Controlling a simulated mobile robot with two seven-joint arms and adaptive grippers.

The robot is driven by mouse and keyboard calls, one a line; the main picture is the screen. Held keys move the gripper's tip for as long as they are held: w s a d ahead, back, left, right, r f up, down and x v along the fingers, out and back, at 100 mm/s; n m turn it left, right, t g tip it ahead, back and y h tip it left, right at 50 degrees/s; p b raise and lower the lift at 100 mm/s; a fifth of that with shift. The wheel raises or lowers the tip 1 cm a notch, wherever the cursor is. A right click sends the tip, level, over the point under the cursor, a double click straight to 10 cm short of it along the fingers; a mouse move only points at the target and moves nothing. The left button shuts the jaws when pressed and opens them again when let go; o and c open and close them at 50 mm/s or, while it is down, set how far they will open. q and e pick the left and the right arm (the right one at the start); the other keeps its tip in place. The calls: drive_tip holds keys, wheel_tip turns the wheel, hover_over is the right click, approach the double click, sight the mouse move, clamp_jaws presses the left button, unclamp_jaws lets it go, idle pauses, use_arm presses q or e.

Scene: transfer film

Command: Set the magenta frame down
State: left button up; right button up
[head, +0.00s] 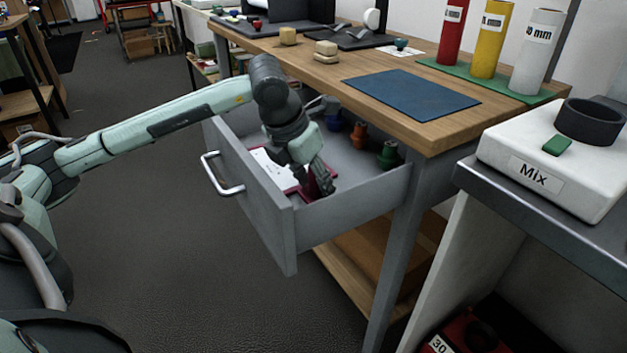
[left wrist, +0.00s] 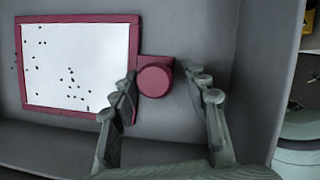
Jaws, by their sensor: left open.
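The magenta frame (left wrist: 80,18) lies inside the open grey drawer (head: 270,232), with a white sheet (left wrist: 75,65) speckled with black dots inside its border. Its round magenta knob (left wrist: 155,81) sticks out at the right side in the left wrist view. My left gripper (head: 318,182) reaches down into the drawer at the knob. Its fingers are open, one on each side of the knob, with a gap showing on the right side. In the head view the gripper hides part of the frame. My right gripper is out of view.
Coloured pieces, orange (head: 359,136) and green (head: 388,156), stand at the drawer's right side. The wooden bench top (head: 440,132) overhangs the drawer's back. A Mix machine (head: 545,160) stands on the counter at right. The floor left of the drawer is clear.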

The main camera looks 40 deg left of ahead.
use_arm(q)
drive_tip(key=v, duration=1.2)
drive_tip(key=shift+w+r, duration=0.1)
